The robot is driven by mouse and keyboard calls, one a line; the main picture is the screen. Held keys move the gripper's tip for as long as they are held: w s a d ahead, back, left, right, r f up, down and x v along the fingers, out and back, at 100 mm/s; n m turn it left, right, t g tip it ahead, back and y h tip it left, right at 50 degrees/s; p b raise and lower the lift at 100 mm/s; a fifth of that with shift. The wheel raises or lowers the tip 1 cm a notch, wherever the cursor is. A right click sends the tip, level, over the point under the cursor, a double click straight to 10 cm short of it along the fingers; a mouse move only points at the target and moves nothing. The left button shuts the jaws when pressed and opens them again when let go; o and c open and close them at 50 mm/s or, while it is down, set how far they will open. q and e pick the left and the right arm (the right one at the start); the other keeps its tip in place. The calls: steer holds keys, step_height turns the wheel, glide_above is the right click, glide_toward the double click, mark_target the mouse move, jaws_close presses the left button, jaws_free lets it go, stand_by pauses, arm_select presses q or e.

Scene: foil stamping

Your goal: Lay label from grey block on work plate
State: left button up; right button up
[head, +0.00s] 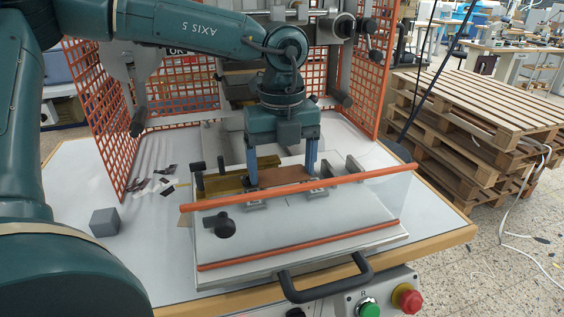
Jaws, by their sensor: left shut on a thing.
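A flat brown label (284,175) is between the two blue fingers of my left gripper (282,178), which is shut on it. The label is low over the press bed, behind the front orange bar. I cannot tell whether it touches the surface below. The work plate (300,235) appears to be the pale grey plate at the front of the press; part of it is hidden behind the bar and my gripper. The grey block (104,222) stands on the table at the left, its top bare. My right gripper is not in view.
An orange bar (300,187) crosses in front of my gripper, and a black knob (225,226) stands on the plate's left. Orange mesh guards (100,115) flank the press. Dark scraps (155,184) lie behind the block. A black handle (325,282) is at the front.

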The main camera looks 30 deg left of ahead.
mark_target(282, 175)
arm_select(q)
steer(key=shift+f, duration=0.2)
steer(key=o, duration=0.9)
steer(key=shift+r, duration=3.95)
